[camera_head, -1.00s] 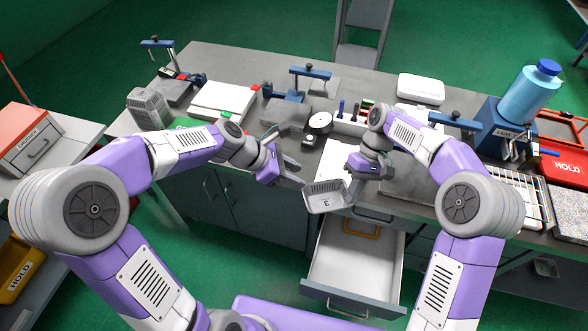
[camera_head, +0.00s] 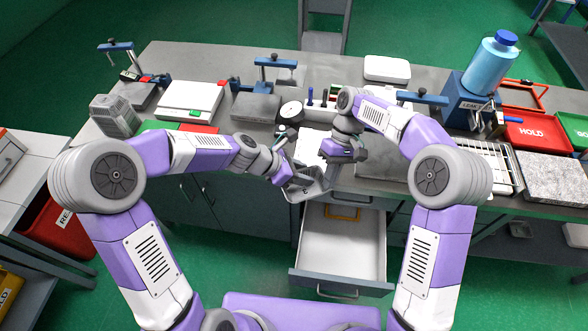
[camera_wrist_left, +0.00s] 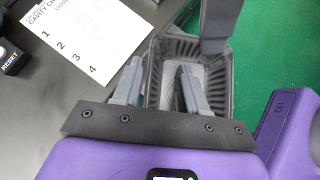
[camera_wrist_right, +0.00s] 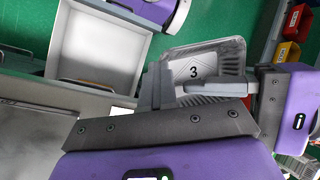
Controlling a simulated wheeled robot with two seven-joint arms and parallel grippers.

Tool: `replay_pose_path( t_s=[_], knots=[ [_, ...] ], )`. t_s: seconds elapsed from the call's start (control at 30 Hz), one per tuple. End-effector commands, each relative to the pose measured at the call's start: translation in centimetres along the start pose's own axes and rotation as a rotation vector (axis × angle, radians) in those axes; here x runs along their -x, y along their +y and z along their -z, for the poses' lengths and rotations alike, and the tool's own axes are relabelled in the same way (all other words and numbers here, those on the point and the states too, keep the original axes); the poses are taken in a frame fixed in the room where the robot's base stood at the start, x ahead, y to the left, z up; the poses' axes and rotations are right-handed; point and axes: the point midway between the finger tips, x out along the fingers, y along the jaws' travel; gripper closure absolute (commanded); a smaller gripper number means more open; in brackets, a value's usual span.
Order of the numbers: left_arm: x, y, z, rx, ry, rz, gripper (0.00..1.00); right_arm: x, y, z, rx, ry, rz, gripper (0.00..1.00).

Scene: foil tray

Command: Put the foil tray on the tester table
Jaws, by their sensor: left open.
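The foil tray (camera_head: 297,195) is a grey, ribbed, open container. It hangs tilted in the air at the bench's front edge, above the open drawer. My right gripper (camera_wrist_right: 160,85) is shut on its rim; its underside with a label "3" shows in the right wrist view (camera_wrist_right: 193,72). My left gripper (camera_wrist_left: 160,85) is open at the tray. One finger appears inside the tray and one outside, with the wall between; contact is not clear. The blue LEAK device (camera_head: 455,103) stands on the grey bench (camera_head: 215,62) at right. No surface is labelled as the tester table.
An open white drawer (camera_head: 342,245) juts out below the tray. A printed sheet (camera_wrist_left: 88,38) lies on the bench near the left gripper. Clamps, a white scale (camera_head: 190,99), a dial gauge (camera_head: 291,111) and a red HOLD tray (camera_head: 537,133) crowd the bench.

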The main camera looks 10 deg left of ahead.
Motion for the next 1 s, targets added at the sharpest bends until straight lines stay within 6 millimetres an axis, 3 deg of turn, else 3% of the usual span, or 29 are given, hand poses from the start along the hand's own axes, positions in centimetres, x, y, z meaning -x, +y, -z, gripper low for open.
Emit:
replay_pose_path(
  t_s=[0.27, 0.53, 0.8, 1.0],
  knots=[
    [-0.17, 0.01, 0.04, 0.0, 0.0, 0.0, 0.58, 0.03, -0.04, 0.0, 0.001, 0.0, 0.001, 1.0],
    [-0.18, -0.1, 0.01, 0.0, 0.0, 0.003, 0.98, 0.04, -0.06, 0.04, 0.001, 0.002, 0.001, 1.0],
    [-0.26, -0.34, -0.05, -0.003, 0.0, 0.01, 1.0, 0.08, -0.18, 0.13, 0.002, 0.006, 0.002, 1.0],
    [-0.32, -0.49, -0.09, -0.005, 0.0, 0.014, 1.0, 0.11, -0.34, 0.2, 0.005, 0.008, 0.005, 0.73]
  ],
)
